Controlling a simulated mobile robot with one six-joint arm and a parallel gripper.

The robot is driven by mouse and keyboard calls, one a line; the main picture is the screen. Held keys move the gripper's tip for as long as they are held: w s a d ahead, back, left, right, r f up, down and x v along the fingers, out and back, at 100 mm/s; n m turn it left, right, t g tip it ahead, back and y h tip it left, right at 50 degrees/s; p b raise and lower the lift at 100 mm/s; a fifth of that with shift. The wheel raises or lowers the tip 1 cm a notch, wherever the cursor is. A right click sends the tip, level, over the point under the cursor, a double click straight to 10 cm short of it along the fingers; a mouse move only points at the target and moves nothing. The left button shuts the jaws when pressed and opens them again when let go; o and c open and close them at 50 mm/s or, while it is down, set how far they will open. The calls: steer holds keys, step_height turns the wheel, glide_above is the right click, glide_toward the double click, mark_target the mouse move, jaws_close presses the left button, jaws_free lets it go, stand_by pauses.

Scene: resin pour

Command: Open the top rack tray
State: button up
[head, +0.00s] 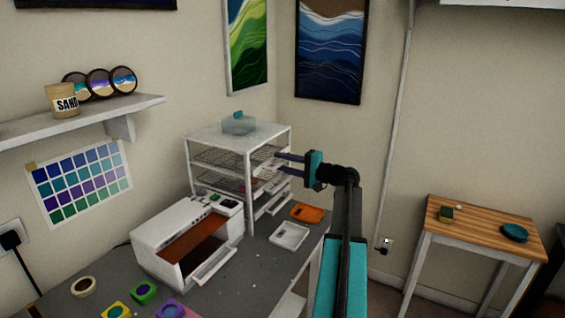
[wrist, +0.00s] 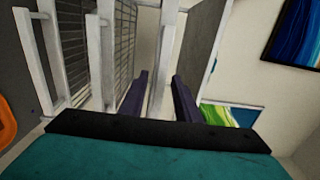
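The white rack (head: 247,160) stands on the grey workbench, with several wire trays stacked inside. The top tray (head: 228,158) is just under the rack's top panel, and its front is partly hidden by my gripper. My gripper (head: 283,163) is at the upper front of the rack. In the wrist view, the rack appears turned sideways, and my two dark purple fingers (wrist: 160,98) are open on either side of a white front bar (wrist: 168,50), which looks like the top tray's. I cannot tell whether either finger touches it.
A clear container with a teal item (head: 239,123) sits on the rack's top. A white machine (head: 187,240), a white tray (head: 289,236) and an orange tray (head: 308,213) are on the bench. Lower tray fronts (wrist: 97,60) lie beside my fingers. A wooden table (head: 480,226) stands right.

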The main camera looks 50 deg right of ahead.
jaws_close()
steer(key=shift+a, duration=0.2)
steer(key=shift+d, duration=0.1)
steer(key=shift+f, duration=0.1)
